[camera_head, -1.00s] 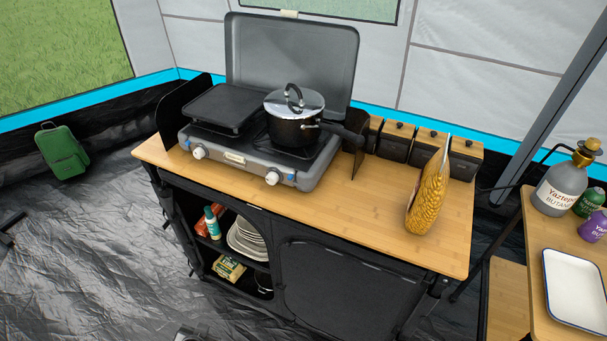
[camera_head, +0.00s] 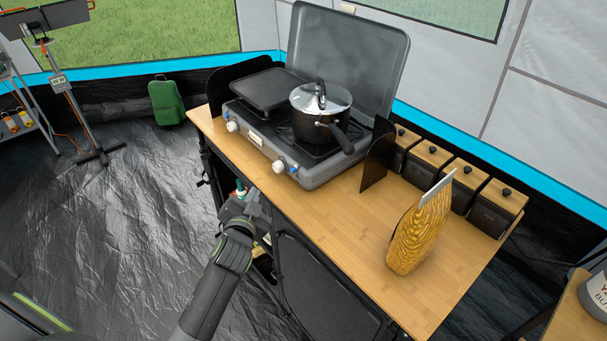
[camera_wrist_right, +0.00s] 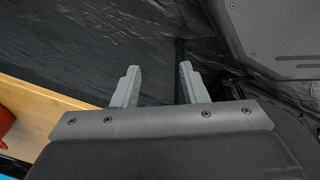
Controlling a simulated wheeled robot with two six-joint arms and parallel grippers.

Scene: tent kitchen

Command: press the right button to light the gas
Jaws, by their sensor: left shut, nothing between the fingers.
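The grey camping stove (camera_head: 318,178) stands on the wooden counter with its lid raised. Its front carries a white left knob (camera_head: 232,127) and a white right knob (camera_head: 279,167). A small blue button (camera_head: 293,170) sits just right of the right knob. My left gripper (camera_head: 257,198) is shut and empty, in front of the counter's front edge, below and left of the right knob in the picture, apart from the stove. My right gripper (camera_wrist_right: 158,86) shows only in the right wrist view, fingers apart and empty.
A patterned yellow bag (camera_head: 420,232) stands on the counter's right part, with several wooden-lidded boxes (camera_head: 455,182) behind it. A black windshield (camera_head: 377,158) stands beside the stove. The counter (camera_head: 345,225) is clear between stove and bag.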

